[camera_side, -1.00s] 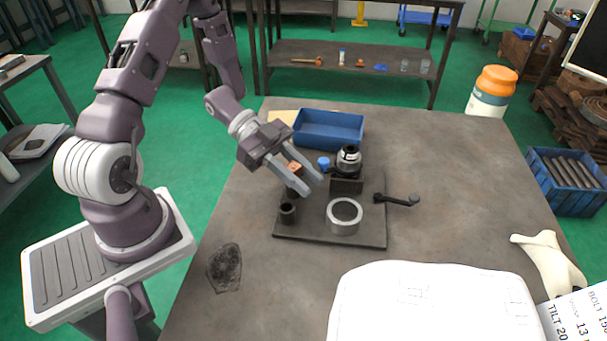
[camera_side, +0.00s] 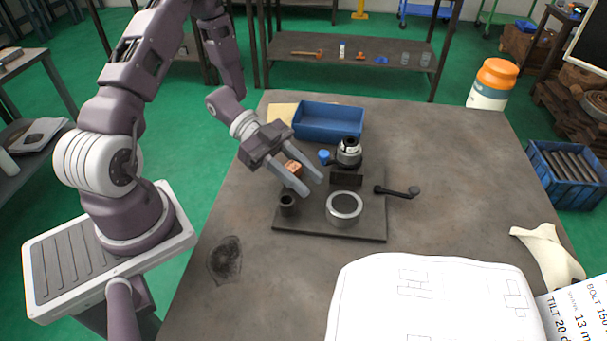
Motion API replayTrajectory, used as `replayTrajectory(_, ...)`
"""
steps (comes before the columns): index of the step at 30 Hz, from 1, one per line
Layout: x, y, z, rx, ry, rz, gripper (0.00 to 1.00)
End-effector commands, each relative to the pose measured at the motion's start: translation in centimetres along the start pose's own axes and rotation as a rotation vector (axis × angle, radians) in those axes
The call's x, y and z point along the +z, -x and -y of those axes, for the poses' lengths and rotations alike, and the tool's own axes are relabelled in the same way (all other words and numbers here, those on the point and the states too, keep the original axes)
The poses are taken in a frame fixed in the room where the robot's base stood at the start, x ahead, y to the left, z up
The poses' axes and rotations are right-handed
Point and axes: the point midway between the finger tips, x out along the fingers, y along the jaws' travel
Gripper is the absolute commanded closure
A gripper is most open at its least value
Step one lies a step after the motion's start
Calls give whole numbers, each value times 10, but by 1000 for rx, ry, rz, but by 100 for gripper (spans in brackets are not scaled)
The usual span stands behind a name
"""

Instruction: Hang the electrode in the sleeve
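A copper-coloured block (camera_side: 293,167), probably the electrode, shows between the two fingers of my gripper (camera_side: 312,187). The fingers stand apart. I cannot tell whether they touch the block or it lies behind them. My gripper points down and right over the left part of a dark base plate (camera_side: 315,231). A small dark hollow cylinder (camera_side: 287,206) stands on the plate just below the fingertips, and a wider metal ring (camera_side: 343,220) with a dark inside stands to its right. I cannot tell which of these is the sleeve.
A round dark and silver chuck (camera_side: 349,153) stands behind the ring, with a blue knob (camera_side: 324,157) to its left. A handle (camera_side: 398,191) sticks out to the right. A blue tray (camera_side: 328,136) lies behind.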

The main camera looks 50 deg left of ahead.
Motion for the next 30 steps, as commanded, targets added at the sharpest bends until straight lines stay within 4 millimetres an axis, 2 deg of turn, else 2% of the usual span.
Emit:
replayTrajectory(1, 0, 0, 0, 0, 0, 0, 57)
replayTrajectory(2, 0, 0, 0, 0, 0, 0, 51)
replayTrajectory(3, 0, 0, 0, 0, 0, 0, 49)
replayTrajectory(11, 0, 1, 0, 0, -1, 2, 49)
replayTrajectory(14, 0, 14, 1, -4, -2, 3, 49)
replayTrajectory(21, 0, 61, 1, -4, -3, 2, 49)
replayTrajectory(24, 0, 70, 0, -1, 0, 1, 49)
replayTrajectory(30, 0, 71, 0, 0, 0, 1, 49)
